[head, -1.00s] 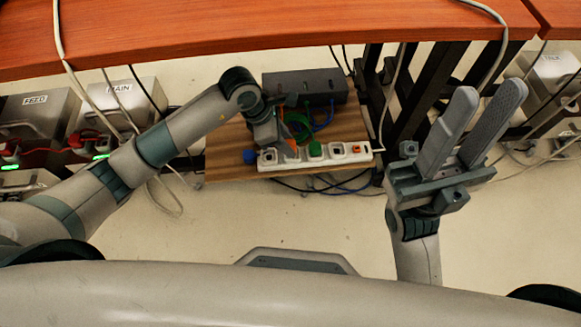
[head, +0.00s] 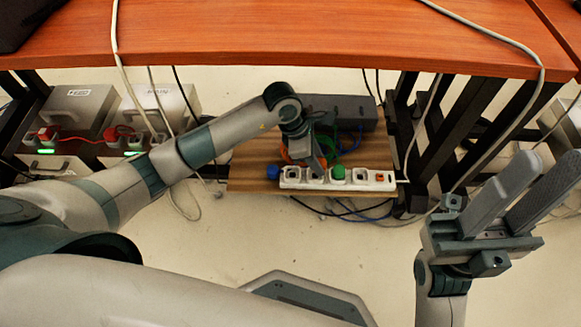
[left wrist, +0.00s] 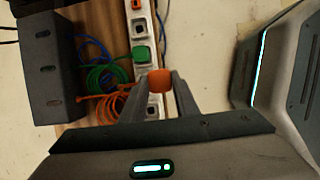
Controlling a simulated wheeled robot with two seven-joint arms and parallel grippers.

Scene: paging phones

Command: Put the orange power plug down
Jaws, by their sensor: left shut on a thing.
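The orange power plug (left wrist: 160,80) is between the fingertips of my left gripper (left wrist: 159,84) in the left wrist view; the fingers are shut on it. In that view it overlaps the edge of the white power strip (left wrist: 140,8), beside the green plug (left wrist: 141,55). I cannot tell whether it touches the strip. In the head view my left gripper (head: 317,168) is at the left part of the power strip (head: 388,187), left of the green plug (head: 338,173), and the orange plug is mostly hidden. My right gripper (head: 546,165) is open and empty, off to the right.
The strip lies on a wooden board (head: 250,185), with a blue plug (head: 273,172) at its left end. A dark box (head: 350,112) stands behind. Orange cord (left wrist: 96,110) and green cord (left wrist: 108,78) lie coiled between.

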